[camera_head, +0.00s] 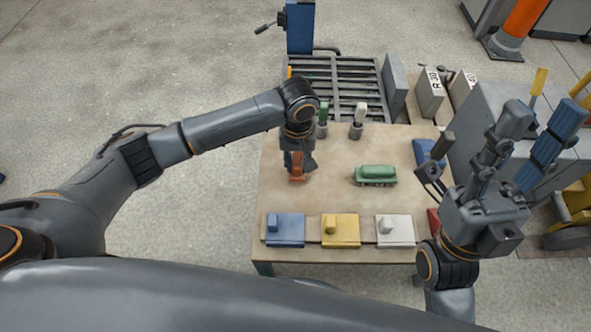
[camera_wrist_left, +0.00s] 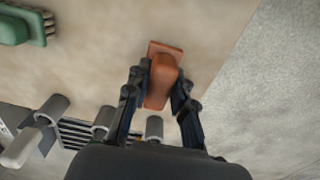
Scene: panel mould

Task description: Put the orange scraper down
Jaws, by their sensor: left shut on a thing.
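The orange scraper (camera_head: 297,172) is at the left side of the brown table (camera_head: 330,200), under my left gripper (camera_head: 298,160). In the left wrist view the orange scraper (camera_wrist_left: 162,80) is between the two fingers of my left gripper (camera_wrist_left: 160,85), which is shut on it. The scraper is at or just above the table top; I cannot tell whether it touches. My right gripper (camera_head: 508,125) is raised at the right, above the grey machine side, with its fingers pointing up. Whether its fingers are open or shut is unclear.
A green brush (camera_head: 375,174) lies right of the scraper. Blue (camera_head: 285,229), yellow (camera_head: 340,230) and white (camera_head: 394,230) blocks line the front edge. Handled tools (camera_head: 356,122) stand at the back by a slatted rack (camera_head: 330,85). The table between scraper and blocks is clear.

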